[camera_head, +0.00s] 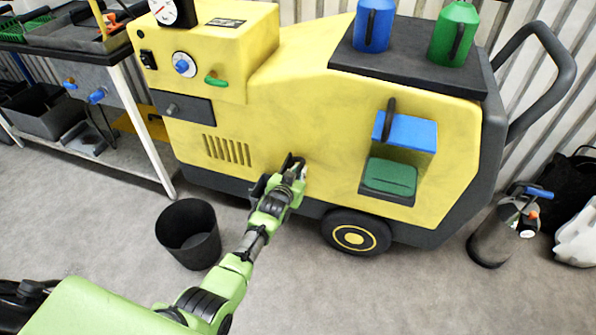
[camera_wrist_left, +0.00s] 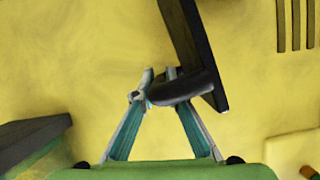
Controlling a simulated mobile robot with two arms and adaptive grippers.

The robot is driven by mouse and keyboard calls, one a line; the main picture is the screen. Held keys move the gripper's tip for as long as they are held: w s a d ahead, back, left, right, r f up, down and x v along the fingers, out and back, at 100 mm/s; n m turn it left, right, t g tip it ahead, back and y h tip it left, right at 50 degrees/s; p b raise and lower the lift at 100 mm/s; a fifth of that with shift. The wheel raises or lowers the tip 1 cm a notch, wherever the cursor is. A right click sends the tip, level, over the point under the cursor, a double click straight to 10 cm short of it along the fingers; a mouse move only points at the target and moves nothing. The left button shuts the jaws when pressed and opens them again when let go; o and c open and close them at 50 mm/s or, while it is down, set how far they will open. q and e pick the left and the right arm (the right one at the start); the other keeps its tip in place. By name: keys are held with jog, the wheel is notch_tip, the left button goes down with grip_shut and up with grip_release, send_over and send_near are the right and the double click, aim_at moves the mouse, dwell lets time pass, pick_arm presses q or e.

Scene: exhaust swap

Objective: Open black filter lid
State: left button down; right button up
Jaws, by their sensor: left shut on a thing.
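The black filter lid (camera_wrist_left: 186,35) shows in the left wrist view as a dark, narrow slab, seen nearly edge-on against the yellow side of the machine. A rounded black handle (camera_wrist_left: 190,87) sticks out from it. My left gripper (camera_wrist_left: 160,88) is shut on this handle, with both fingertips at it. In the head view my left gripper (camera_head: 297,168) is at the lower middle of the yellow machine (camera_head: 330,110) and hides most of the lid. How far the lid stands open cannot be told. My right gripper is not in view.
Vent slots (camera_head: 227,150) are left of the gripper. A recess with a blue-topped filter (camera_head: 408,130) and green block (camera_head: 389,177) is to its right. A black bucket (camera_head: 189,235) stands on the floor close to my left arm. A gas cylinder (camera_head: 497,235) stands at right.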

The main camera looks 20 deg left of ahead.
pick_arm(q)
jog(key=c, duration=2.3)
grip_release()
jog(key=shift+c, duration=0.2)
jog(key=v, duration=1.2)
jog(key=shift+d, duration=0.1)
